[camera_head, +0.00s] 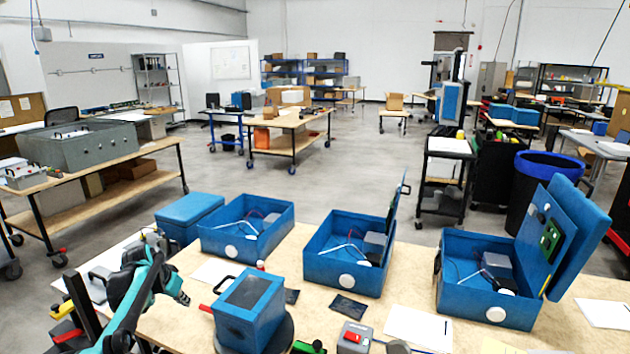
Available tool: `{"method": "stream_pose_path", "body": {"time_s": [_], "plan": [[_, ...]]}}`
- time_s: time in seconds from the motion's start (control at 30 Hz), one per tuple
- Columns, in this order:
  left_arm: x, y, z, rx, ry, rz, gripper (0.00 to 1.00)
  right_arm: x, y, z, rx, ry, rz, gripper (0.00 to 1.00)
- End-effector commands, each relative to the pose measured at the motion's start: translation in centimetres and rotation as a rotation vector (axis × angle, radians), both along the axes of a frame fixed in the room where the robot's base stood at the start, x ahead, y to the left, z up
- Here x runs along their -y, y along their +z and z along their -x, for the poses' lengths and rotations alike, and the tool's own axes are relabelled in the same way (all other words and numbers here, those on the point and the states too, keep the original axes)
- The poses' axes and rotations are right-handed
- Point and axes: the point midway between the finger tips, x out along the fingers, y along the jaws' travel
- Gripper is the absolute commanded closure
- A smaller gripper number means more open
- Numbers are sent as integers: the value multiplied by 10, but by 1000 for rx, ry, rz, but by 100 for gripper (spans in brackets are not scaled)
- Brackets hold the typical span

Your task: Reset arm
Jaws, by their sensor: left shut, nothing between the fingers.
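My left arm comes in from the lower left, teal and black. Its gripper (181,296) is shut and empty, beside the left part of the wooden workbench (200,325). It is left of a small blue box with a dark window (250,297) and appears apart from it. My right gripper is not in view.
Three open blue analyser boxes stand along the bench: left (222,245), middle (332,272) and right (470,308) with its lid raised. A closed blue box (188,215) is behind the gripper. Papers (418,327) and a grey-red device (354,338) lie in front.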

Motion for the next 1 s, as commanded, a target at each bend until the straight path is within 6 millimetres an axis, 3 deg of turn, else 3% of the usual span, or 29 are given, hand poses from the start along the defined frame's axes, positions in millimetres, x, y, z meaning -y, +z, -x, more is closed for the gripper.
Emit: {"method": "stream_pose_path", "body": {"time_s": [0.03,0.2,0.43,0.57,0.7,0.8,1.0], "plan": [[23,18,16,2,6,-3,100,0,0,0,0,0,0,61],[84,59,73,20,52,-9,100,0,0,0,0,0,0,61],[153,82,167,54,105,-11,100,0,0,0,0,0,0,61],[183,78,224,79,133,-6,100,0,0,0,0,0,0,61],[207,61,282,110,160,4,100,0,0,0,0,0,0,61],[218,44,314,128,174,11,100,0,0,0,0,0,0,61],[227,20,349,152,194,24,100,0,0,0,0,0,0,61]]}}
